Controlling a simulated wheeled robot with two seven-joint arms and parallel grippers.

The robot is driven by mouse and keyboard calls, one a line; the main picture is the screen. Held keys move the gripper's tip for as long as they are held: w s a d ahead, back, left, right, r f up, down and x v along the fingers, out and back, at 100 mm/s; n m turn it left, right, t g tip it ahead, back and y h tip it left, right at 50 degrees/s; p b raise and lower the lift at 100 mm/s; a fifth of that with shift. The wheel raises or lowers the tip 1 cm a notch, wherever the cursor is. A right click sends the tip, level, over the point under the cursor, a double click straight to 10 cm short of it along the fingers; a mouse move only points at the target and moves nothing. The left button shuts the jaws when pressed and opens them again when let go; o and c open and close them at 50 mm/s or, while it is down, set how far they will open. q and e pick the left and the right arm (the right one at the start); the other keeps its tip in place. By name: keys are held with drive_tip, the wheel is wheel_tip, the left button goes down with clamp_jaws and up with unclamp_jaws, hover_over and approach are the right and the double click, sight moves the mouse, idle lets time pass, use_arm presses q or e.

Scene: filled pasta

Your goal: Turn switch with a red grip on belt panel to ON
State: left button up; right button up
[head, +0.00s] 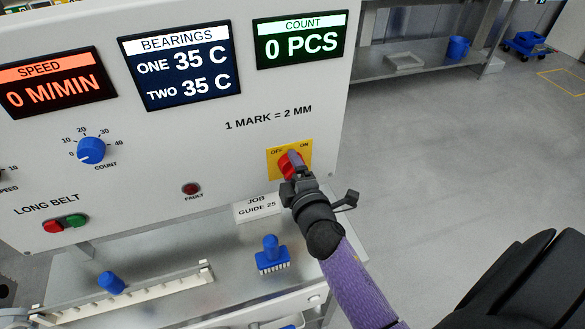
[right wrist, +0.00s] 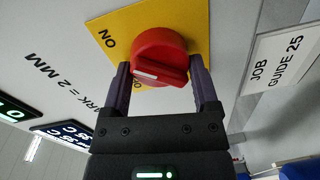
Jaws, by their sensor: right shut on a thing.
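The switch with a red grip (head: 286,162) sits on a yellow plate (head: 273,172) at the right of the belt panel (head: 215,140). OFF is printed at the plate's upper left and ON at its upper right. In the right wrist view the red grip (right wrist: 163,52) has a white mark that lies next to the partly hidden OFF. My right gripper (head: 294,172) is shut on the grip. Its fingers (right wrist: 160,85) lie on both sides of it in the right wrist view. My left gripper is not in view.
The panel also carries a blue count knob (head: 91,150), a fault lamp (head: 191,189) and red and green buttons (head: 65,223). The speed display (head: 57,83) reads 0 M/MIN. Below the switch are a job guide label (head: 257,208) and a blue-handled part (head: 271,254).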

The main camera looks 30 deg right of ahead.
drive_tip(key=shift+m, duration=0.4)
drive_tip(key=o, duration=1.1)
drive_tip(key=v, duration=1)
drive_tip(key=shift+f, duration=0.1)
drive_tip(key=shift+d, duration=0.1)
